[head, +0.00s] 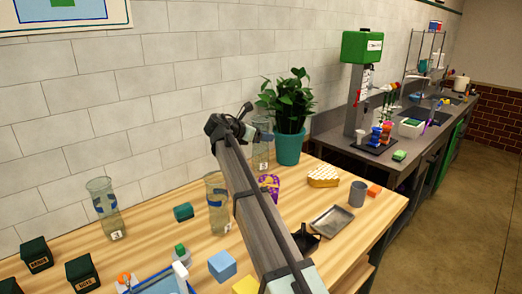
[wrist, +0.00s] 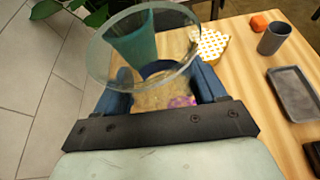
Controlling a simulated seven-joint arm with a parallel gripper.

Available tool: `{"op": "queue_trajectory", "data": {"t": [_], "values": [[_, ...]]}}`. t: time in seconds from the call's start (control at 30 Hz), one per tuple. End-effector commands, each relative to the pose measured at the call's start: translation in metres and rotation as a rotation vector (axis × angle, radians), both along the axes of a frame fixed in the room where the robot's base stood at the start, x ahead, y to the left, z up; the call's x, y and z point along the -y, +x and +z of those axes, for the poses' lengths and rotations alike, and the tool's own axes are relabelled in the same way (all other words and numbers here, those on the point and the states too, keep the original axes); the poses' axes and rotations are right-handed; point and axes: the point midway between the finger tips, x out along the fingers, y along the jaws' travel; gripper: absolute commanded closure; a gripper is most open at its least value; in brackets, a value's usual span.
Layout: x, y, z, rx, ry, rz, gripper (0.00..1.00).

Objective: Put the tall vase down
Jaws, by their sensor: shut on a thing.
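My gripper (head: 264,131) is at the back of the wooden table, beside the potted plant. It is shut on a clear glass vase (head: 262,157), which looks upright. In the wrist view, the vase's round rim (wrist: 150,50) shows between the two blue fingers of my gripper (wrist: 160,80). My arm covers part of the scene in the head view, and I cannot tell whether the vase's base touches the table. Two other glass vases stand on the table: one at the left (head: 107,212) and one in the middle (head: 217,202).
The teal plant pot (head: 288,148) stands close right of the held vase. A purple patterned thing (head: 269,185), a yellow honeycomb block (head: 323,177), a grey cup (head: 357,194) and a metal tray (head: 331,221) lie around. A teal cylinder (head: 183,212) lies left. Bare wood shows between them.

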Motion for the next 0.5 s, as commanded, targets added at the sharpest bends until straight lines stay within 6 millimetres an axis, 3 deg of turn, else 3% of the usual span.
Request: {"op": "queue_trajectory", "data": {"t": [0.5], "values": [[0.000,0.000,-0.046,0.001,-0.003,0.000,1.00]]}}
